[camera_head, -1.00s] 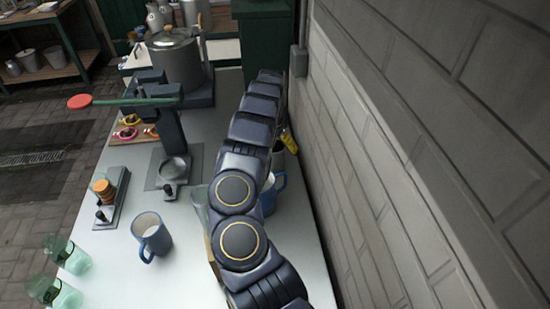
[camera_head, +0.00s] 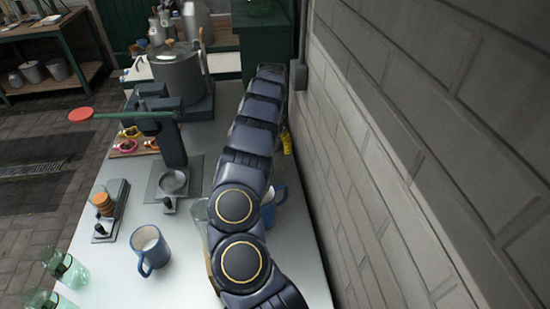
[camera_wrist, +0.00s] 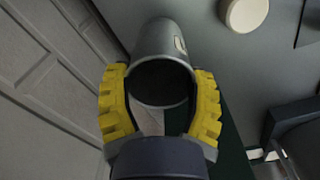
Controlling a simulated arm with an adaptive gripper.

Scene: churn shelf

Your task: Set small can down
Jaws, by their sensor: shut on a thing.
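In the wrist view the small can (camera_wrist: 163,38) is a grey metal cylinder with a pale label patch on its side. Its dark round end faces the camera. The yellow ridged fingers of my gripper (camera_wrist: 160,85) are shut on it, one on each side. In the head view only a bit of yellow finger (camera_head: 287,143) shows past my arm, close to the wall. The can is hidden there behind my arm. I cannot tell whether the can touches a surface.
A brick wall (camera_head: 420,150) runs close along the right. The white table (camera_head: 195,275) holds a blue-rimmed mug (camera_head: 148,252), another blue mug (camera_head: 271,207) partly behind my arm, a large pot (camera_head: 178,78) and green glasses (camera_head: 75,272). A cream round thing (camera_wrist: 246,13) shows in the wrist view.

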